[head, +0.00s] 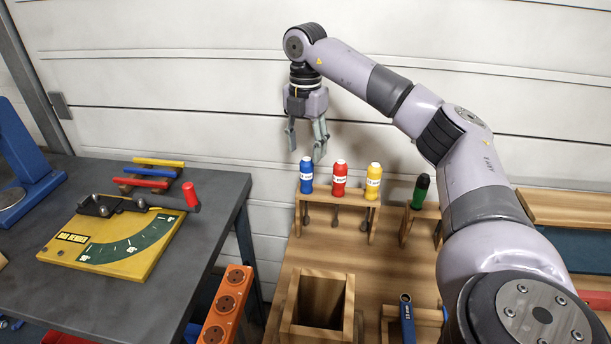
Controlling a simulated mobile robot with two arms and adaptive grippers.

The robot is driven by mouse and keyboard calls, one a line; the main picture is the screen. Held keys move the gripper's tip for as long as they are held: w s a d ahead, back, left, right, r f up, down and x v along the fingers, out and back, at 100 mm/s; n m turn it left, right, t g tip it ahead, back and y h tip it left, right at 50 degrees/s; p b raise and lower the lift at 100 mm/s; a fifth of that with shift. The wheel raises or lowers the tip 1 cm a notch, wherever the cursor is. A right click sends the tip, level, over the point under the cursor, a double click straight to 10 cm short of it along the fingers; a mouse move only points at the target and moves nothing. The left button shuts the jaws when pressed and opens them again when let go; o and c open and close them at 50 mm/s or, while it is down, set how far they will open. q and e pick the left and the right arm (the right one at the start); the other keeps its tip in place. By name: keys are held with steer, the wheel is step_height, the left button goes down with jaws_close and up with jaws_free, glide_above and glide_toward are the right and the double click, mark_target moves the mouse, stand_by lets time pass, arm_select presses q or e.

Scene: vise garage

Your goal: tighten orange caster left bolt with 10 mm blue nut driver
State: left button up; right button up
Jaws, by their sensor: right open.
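The blue nut driver (306,174) stands upright in a small wooden rack (342,204), at the left of a red driver (339,178) and a yellow driver (373,182). Writing on the handles is too small to read. My right gripper (306,150) points down above the rack, open and empty, with its fingertips a little above the blue driver's top in the picture. I cannot tell whether it is straight over it. No orange caster or bolt can be made out. My left gripper is not in view.
A green-handled tool (421,190) stands right of the rack. An open wooden box (318,305) and a blue-handled tool (407,320) are in front. A dark table (180,290) at left holds a yellow board (110,238) with a red-handled lever. An orange socket strip (228,305) hangs between.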

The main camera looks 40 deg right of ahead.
mark_target(305, 176)
step_height(305, 176, down, 8)
steer(key=shift+f+p, duration=0.25)
steer(key=shift+p, duration=0.15)
steer(key=shift+f, duration=0.4)
jaws_close()
steer(key=c, duration=0.7)
jaws_free()
jaws_close()
steer(key=shift+r, duration=0.1)
